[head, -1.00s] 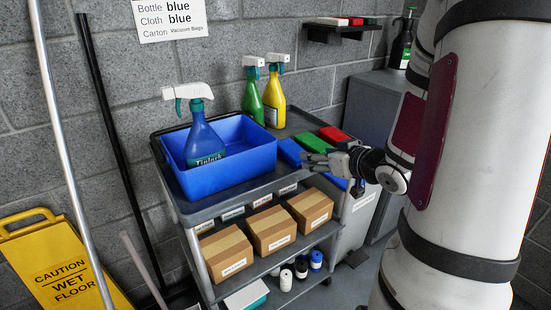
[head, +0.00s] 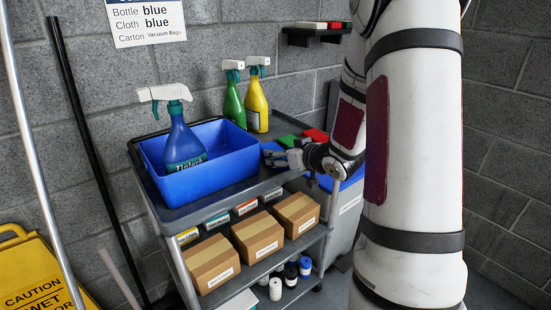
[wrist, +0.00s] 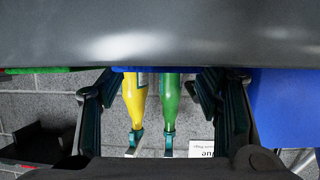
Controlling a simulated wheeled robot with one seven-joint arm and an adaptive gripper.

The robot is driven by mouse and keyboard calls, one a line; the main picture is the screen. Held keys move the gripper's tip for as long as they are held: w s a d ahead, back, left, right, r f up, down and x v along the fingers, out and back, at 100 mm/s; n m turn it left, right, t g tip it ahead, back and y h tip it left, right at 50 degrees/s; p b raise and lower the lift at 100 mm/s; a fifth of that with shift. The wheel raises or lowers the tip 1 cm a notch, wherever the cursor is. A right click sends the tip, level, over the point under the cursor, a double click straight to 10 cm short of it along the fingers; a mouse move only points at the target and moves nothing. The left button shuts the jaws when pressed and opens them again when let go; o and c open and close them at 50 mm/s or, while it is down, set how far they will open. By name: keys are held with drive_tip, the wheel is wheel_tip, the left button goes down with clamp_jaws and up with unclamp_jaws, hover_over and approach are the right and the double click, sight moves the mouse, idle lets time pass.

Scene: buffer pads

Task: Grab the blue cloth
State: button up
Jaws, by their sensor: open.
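The blue cloth (head: 269,147) lies on the cart's top, just right of the blue bin, partly hidden by my gripper. My gripper (head: 282,157) is low over the cart top at the cloth's near side, fingers pointing left. In the wrist view, which is upside down, the two fingers are wide apart, and a thin blue strip (wrist: 155,69), seemingly the cloth edge-on, spans between them. Nothing is visibly pinched. I cannot tell whether the fingers touch the cloth.
A green cloth (head: 287,141) and a red cloth (head: 315,135) lie beside the blue one. The blue bin (head: 205,183) holds a blue spray bottle (head: 181,140). Green (head: 234,103) and yellow (head: 256,106) spray bottles stand behind. Cartons (head: 257,238) fill the shelf below.

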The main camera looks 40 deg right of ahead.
drive_tip(key=shift+x, duration=1.1)
drive_tip(key=c, duration=0.8)
